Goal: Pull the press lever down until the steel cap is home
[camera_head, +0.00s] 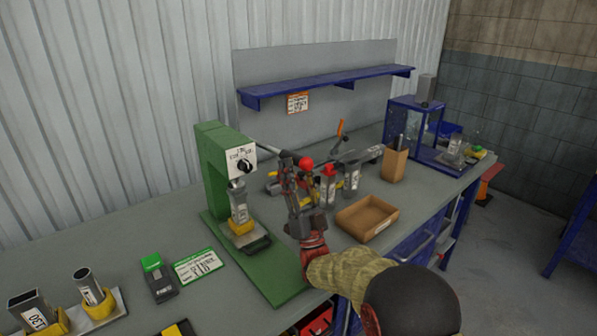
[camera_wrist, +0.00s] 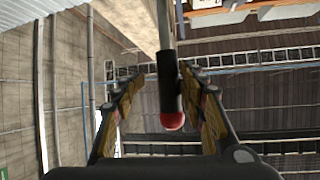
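The green press (camera_head: 212,178) stands on the bench at left in the head view. Its lever sticks out to the right, roughly level, and ends in a red knob (camera_head: 307,163). In the wrist view the lever's black grip (camera_wrist: 168,82) and red end lie between my open fingers, nearer the right one. My gripper (camera_head: 296,170) is up at the lever's end; the wrist view also shows it (camera_wrist: 165,105). A labelled steel part (camera_head: 238,200) stands upright in a yellow holder (camera_head: 241,227) under the ram. I cannot make out the cap's seam.
A brown tray (camera_head: 367,217) lies right of my forearm. Bottles and tools stand behind it, with a brown box (camera_head: 394,165) farther right. A green sign (camera_head: 196,266) and steel tubes in yellow holders (camera_head: 92,287) are at front left. A blue shelf (camera_head: 320,84) hangs behind.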

